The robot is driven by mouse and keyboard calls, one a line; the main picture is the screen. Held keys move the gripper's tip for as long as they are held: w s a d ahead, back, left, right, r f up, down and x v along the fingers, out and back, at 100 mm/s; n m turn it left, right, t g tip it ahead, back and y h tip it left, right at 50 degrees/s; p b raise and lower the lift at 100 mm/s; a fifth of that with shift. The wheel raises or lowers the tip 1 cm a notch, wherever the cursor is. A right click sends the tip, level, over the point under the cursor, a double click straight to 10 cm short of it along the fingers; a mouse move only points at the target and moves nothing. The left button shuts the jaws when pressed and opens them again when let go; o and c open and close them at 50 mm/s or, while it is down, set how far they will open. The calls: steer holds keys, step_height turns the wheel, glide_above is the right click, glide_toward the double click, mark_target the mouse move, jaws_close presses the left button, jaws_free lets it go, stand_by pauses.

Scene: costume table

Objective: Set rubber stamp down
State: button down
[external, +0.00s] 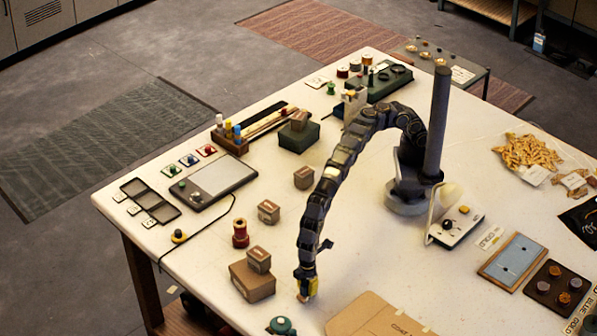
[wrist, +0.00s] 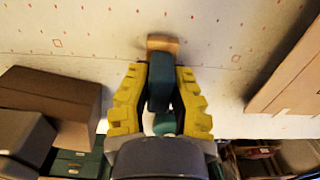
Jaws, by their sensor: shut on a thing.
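The rubber stamp (wrist: 160,86) shows in the wrist view as a teal handle with a tan wooden block (wrist: 163,44) at its far end. My gripper (wrist: 161,78) has its yellow fingers closed on the teal handle, one on each side. In the external view my gripper (external: 306,284) points down near the front of the white table (external: 375,230), with the stamp mostly hidden at its tip. The block is close to the tabletop; I cannot tell whether it touches.
Cardboard boxes (external: 251,282) stand just left of my gripper, and they show at the left of the wrist view (wrist: 50,103). A flat cardboard piece (external: 375,316) lies to the right. A teal knobbed object (external: 282,326) is at the front edge. Bare tabletop lies behind the gripper.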

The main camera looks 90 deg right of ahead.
steer(key=shift+f, duration=0.15)
steer(key=c, duration=1.1)
jaws_free()
steer(key=shift+c, duration=0.2)
